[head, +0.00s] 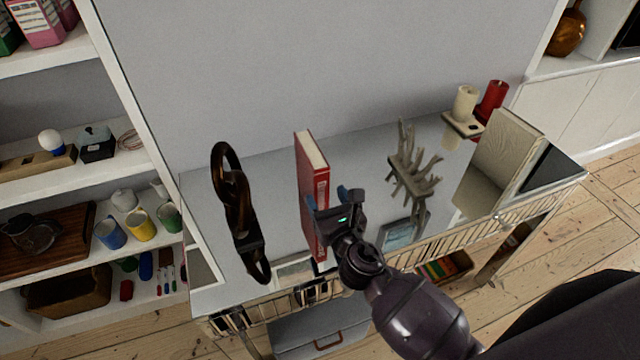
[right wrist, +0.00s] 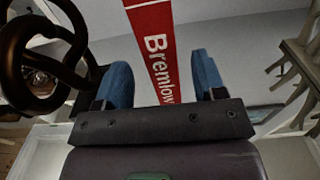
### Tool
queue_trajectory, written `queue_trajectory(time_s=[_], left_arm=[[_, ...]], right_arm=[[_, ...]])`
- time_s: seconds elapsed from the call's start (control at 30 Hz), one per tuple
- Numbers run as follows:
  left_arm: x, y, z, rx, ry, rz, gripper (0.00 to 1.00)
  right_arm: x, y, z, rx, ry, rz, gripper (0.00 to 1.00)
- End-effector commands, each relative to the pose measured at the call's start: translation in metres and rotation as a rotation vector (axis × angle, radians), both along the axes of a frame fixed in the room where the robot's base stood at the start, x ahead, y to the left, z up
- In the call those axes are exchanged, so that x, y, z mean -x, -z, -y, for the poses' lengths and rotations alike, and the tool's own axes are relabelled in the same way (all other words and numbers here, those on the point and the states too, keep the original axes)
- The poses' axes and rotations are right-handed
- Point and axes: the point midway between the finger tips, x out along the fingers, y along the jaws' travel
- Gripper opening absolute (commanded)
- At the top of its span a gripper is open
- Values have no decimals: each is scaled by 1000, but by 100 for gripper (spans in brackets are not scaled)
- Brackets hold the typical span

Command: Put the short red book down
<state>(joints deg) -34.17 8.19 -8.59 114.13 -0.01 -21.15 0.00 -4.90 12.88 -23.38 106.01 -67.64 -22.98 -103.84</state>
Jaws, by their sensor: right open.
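The short red book (head: 313,168) is upright on the glossy grey table (head: 275,170), its pale page edges facing up. Its lower part blends with its reflection. In the right wrist view its red spine (right wrist: 157,45) with white lettering runs between my fingers. My right gripper (head: 327,196) is at the near side of the book. Its blue fingers (right wrist: 160,78) are open, one on each side of the spine, with visible gaps. Whether the fingertips overlap the covers is hard to tell. My left gripper is not in view.
A dark chain-link sculpture (head: 235,205) stands left of the book. A branching coral-like ornament (head: 413,170) stands right of it. Candles (head: 465,104) and a pale block-like object (head: 510,150) are farther right. A low metal rail (head: 450,238) edges the table front. Filled shelves (head: 130,170) stand left.

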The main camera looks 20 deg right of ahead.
Motion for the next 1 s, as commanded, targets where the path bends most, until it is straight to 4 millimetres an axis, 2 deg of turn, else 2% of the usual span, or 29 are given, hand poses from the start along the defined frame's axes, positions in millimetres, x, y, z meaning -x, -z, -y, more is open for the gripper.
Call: queue_trajectory(time_s=[0.1, 0.3, 0.67, 0.77, 0.87, 1.0], left_arm=[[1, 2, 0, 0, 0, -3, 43], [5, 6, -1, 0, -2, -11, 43], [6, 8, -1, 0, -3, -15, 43], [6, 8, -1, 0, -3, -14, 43], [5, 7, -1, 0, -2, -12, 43], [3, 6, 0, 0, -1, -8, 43]], right_arm=[[22, 1, 1, 1, 1, -2, 64], [44, 1, 2, 1, 1, -1, 64], [54, 3, 4, -38, 5, -11, 64], [59, 13, 11, -186, 23, -54, 64], [70, 30, 23, -453, 63, -123, 64], [88, 56, 41, -898, 156, -210, 64]])
